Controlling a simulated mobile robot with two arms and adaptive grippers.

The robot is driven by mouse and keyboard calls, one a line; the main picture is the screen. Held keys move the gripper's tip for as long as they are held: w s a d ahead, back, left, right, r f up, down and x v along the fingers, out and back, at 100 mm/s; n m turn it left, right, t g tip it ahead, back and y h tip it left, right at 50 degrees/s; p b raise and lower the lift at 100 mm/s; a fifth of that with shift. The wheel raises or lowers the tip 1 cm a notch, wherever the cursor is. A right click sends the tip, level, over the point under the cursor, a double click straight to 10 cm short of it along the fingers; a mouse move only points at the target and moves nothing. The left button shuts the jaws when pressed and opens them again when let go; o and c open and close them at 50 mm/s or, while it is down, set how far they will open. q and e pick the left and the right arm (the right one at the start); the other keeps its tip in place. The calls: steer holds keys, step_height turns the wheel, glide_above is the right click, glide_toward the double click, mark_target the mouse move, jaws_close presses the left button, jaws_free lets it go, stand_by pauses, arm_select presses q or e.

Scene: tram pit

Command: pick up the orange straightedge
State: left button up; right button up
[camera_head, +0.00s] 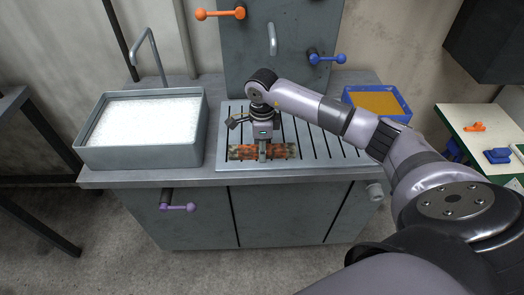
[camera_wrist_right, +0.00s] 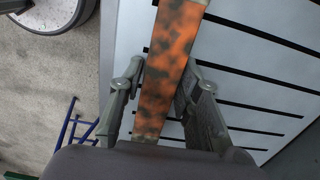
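The orange straightedge (camera_head: 246,152) is a mottled, rust-orange bar lying across the front of the slotted grate (camera_head: 325,155). In the right wrist view the straightedge (camera_wrist_right: 170,55) runs from top to bottom between my fingers. My right gripper (camera_head: 262,153) points down over the straightedge. In its wrist view the gripper's fingers (camera_wrist_right: 162,85) stand on both sides of the bar, with a small gap showing at the left finger. The gripper hides the bar's middle in the head view. My left gripper is not in view.
A grey basin of white foam (camera_head: 145,122) stands left of the grate, with a bent tap behind it. A blue tray (camera_head: 378,101) sits at the back right. A table (camera_head: 470,143) with orange and blue items is at far right. Coloured levers are on the panel (camera_head: 235,55) behind.

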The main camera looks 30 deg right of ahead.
jaws_close()
steer(key=shift+r, duration=0.2)
stand_by(0.3)
